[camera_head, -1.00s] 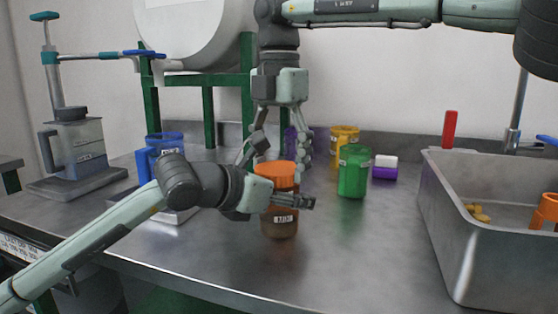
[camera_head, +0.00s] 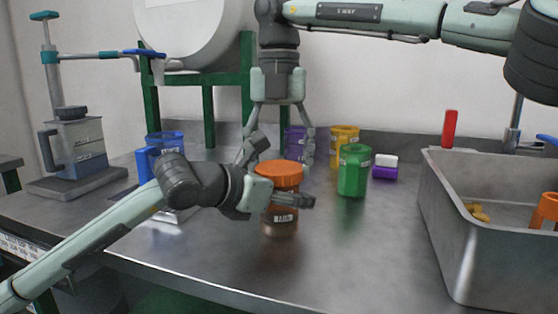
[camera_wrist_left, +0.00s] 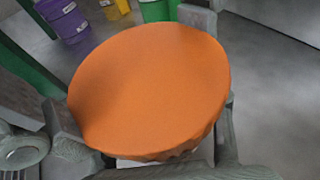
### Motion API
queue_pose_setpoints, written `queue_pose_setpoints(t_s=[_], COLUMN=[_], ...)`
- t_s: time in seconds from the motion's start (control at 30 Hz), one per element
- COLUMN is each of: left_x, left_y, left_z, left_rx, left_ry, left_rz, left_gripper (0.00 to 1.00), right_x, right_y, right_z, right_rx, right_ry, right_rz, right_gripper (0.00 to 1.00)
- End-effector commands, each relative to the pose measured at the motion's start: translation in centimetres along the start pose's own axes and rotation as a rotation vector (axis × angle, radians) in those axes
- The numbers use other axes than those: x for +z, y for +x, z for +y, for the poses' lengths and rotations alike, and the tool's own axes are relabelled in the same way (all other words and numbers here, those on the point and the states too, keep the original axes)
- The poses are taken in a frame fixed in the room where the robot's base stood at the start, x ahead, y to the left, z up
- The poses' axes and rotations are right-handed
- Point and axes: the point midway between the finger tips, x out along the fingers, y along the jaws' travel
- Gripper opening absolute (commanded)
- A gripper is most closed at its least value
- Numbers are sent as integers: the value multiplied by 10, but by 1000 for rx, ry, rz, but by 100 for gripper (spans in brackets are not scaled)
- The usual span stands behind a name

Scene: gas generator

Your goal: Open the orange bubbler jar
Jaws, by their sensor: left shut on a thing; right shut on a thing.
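The orange bubbler jar (camera_head: 279,219) stands upright on the metal bench, with its orange lid (camera_head: 279,169) on top. The lid (camera_wrist_left: 150,88) fills the left wrist view, with grey finger parts at its edges. My left gripper (camera_head: 290,199) comes in from the left and is shut on the jar's body below the lid. Whether there is a gap between lid and jar cannot be told.
A green jar (camera_head: 353,171) stands close on the right. Yellow (camera_head: 343,146) and purple (camera_head: 294,143) jars stand behind, and a blue jar (camera_head: 164,146) at the left. A metal bin (camera_head: 490,240) is at the right. The front bench is clear.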

Motion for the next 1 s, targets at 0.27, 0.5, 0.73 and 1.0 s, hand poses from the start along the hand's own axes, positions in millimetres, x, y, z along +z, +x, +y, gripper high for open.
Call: queue_pose_setpoints(t_s=[0.27, 0.5, 0.73, 1.0], left_x=[1, 1, 0, 1], left_y=[0, 0, 0, 0], left_z=[0, 0, 0, 0], left_rx=[1, 0, 0, 0], left_ry=[0, 0, 0, 0], left_rz=[-2, -1, -1, -1], left_gripper=[0, 0, 0, 0], right_x=[0, 0, 0, 0], right_y=[0, -3, -32, -54], right_z=[0, 0, 1, 1], right_rx=[-1, 0, 1, 0], right_ry=[2, 2, 4, 46], right_rz=[0, -1, -3, -3], right_gripper=[88, 88, 88, 89])
